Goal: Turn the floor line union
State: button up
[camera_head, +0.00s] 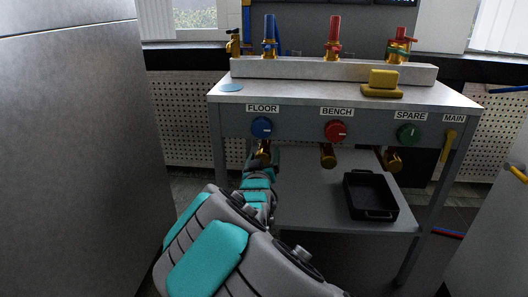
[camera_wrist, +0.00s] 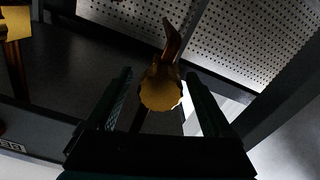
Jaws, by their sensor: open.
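The floor line union (camera_head: 263,150) is a brass fitting hanging under the bench front, below the FLOOR label and the blue knob (camera_head: 262,127). In the wrist view the union (camera_wrist: 161,92) shows its ridged round end, with a curved brass pipe behind it. My gripper (camera_wrist: 158,76) is open, with one dark finger on each side of the union. The union sits nearer the right finger in that view; I cannot tell whether they touch. In the head view my gripper (camera_head: 256,168) is just below the union, and its fingers are partly hidden.
The bench line union (camera_head: 328,155) and the spare one (camera_head: 392,160) hang to the right. A black tray (camera_head: 370,194) stands on the lower shelf (camera_head: 310,205). A yellow lever (camera_head: 448,146) is under MAIN. A large grey cabinet (camera_head: 70,150) fills the left.

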aim_at(265, 151)
jog(key=shift+w, duration=1.7)
grip_shut()
